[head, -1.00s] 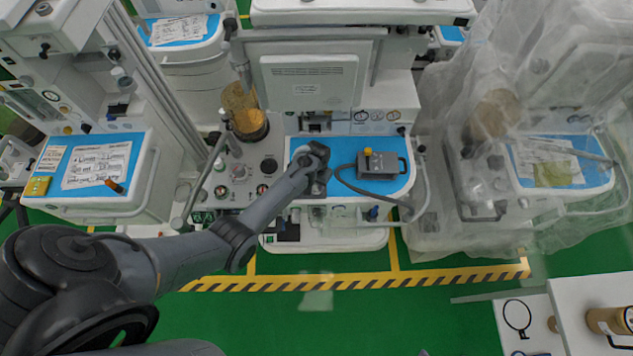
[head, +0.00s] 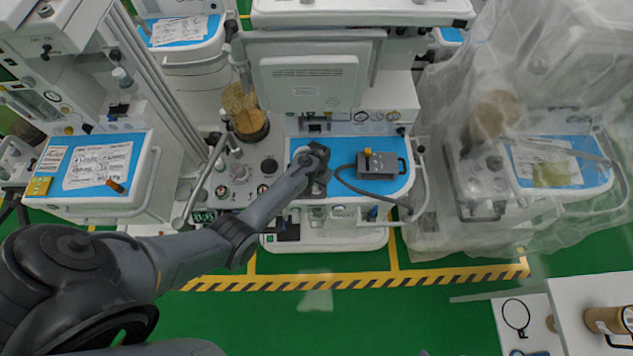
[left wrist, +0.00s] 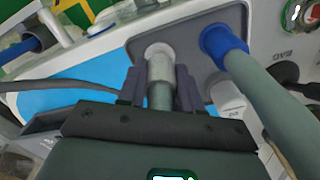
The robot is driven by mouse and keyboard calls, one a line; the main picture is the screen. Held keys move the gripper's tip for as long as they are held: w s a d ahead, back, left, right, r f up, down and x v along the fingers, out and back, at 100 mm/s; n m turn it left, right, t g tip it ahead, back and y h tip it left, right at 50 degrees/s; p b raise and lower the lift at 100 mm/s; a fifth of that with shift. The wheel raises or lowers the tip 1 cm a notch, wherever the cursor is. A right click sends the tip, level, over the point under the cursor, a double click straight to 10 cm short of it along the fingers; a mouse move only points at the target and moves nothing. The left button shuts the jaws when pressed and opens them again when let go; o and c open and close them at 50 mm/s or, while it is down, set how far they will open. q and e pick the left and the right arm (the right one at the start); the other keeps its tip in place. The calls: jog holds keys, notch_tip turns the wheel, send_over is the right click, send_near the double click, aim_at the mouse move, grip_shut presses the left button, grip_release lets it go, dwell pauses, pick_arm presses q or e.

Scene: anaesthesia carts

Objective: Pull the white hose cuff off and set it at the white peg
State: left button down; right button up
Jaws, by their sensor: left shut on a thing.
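The white hose cuff (left wrist: 158,58) is in the left wrist view, on the end of a grey-green hose and against a grey panel (left wrist: 190,32). I cannot tell whether it is still seated on a port there. My left gripper (left wrist: 160,88) is shut on it, one dark finger on each side. In the head view my left gripper (head: 316,160) is over the blue-topped middle cart, and the cuff is hidden by the gripper and arm. I cannot make out the white peg for certain. My right gripper is not in view.
A blue-cuffed hose (left wrist: 225,45) runs close at the right of my gripper. A grey box (head: 377,166) with a dark cable lies on the blue top (head: 398,183). A plastic-draped cart (head: 540,150) stands right. Green floor (head: 350,325) is open in front.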

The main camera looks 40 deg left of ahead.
pick_arm(q)
jog(key=shift+f+b, duration=0.3)
jog(key=shift+f, duration=0.05)
dwell(0.3)
jog(key=shift+f+b, duration=0.55)
jog(key=shift+f, duration=0.15)
jog(key=c, duration=0.7)
grip_release()
jog(key=shift+r, duration=0.1)
jog(key=shift+r, duration=0.4)
notch_tip(320, 180, up, 9)
jog(key=shift+f+p, duration=0.15)
jog(key=shift+p, duration=0.4)
jog(key=shift+r, duration=0.6)
